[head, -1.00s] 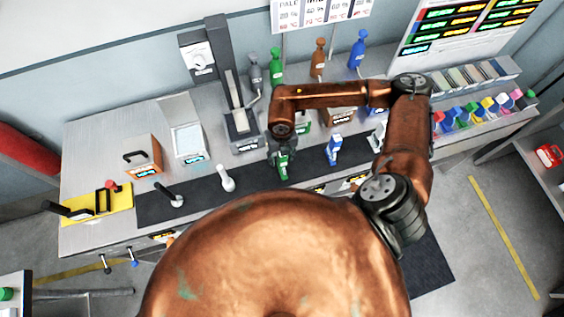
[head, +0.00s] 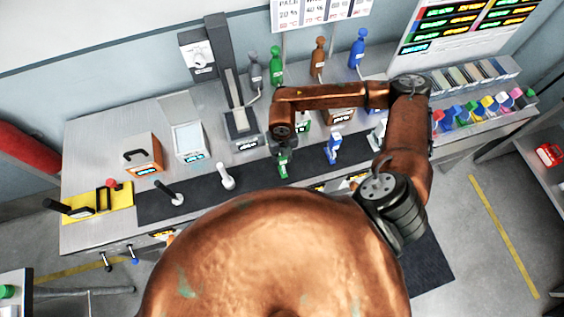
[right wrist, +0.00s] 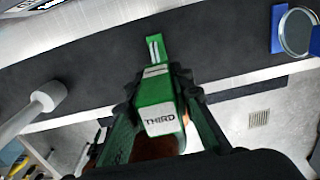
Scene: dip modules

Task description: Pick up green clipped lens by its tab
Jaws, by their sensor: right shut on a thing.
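The green clipped lens (right wrist: 158,85) shows in the right wrist view as a green piece with a white THIRD label and a narrow far end; its round glass does not show. My right gripper (right wrist: 157,92) is shut on it, with dark fingers on both sides. In the head view the green piece (head: 283,170) shows just below my right gripper (head: 283,152), over the dark mat (head: 255,188). I cannot tell whether it touches the mat. My left gripper is not in view.
A blue clipped lens (head: 333,148) stands to the right; its round glass (right wrist: 298,32) shows in the wrist view. A white-handled tool (head: 225,176) and a black-handled one (head: 170,193) stand to the left. Several coloured bottles (head: 276,66) stand behind.

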